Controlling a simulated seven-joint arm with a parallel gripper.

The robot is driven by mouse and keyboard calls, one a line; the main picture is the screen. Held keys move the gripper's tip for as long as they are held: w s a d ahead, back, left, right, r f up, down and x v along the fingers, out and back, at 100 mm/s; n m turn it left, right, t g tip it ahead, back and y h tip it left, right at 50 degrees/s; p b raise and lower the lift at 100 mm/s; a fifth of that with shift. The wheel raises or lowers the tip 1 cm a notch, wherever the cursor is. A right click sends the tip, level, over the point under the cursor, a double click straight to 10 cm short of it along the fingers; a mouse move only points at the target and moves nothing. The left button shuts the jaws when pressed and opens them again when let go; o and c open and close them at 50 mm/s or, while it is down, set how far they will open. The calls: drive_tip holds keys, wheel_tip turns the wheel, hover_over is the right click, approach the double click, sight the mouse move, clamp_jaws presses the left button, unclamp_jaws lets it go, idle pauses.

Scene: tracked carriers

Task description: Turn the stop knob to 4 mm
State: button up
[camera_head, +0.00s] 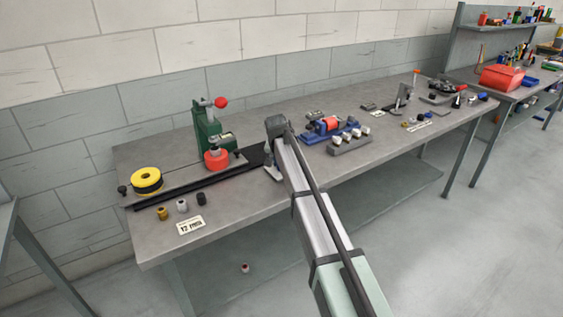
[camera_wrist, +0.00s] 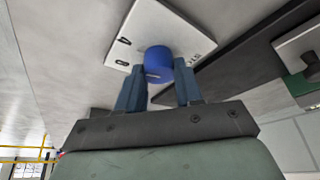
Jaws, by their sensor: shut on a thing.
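A blue round knob (camera_wrist: 158,64) sits on a white plate (camera_wrist: 126,42) in the wrist view. A light line shows on the knob's near face. In the head view my gripper (camera_head: 270,160) is at the right end of the long black rail, and my arm hides the knob there.
A dark rail (camera_head: 195,187) runs along the bench (camera_head: 240,215). A green press (camera_head: 207,132) with a red knob, a yellow roll (camera_head: 146,180), several small cylinders and a text card (camera_head: 190,226) are to the left. A blue-and-red device (camera_head: 324,127) and a grey block with white pegs (camera_head: 350,141) are to the right.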

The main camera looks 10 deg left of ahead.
drive_tip(key=shift+m+h, duration=0.4)
drive_tip(key=shift+m, duration=0.8)
drive_tip(key=o, duration=1)
drive_tip(key=shift+o, duration=0.2)
drive_tip(key=v, duration=1.3)
drive_tip(key=shift+a+r, duration=0.15)
drive_tip(key=shift+r, duration=0.25)
drive_tip(key=shift+s, duration=0.1)
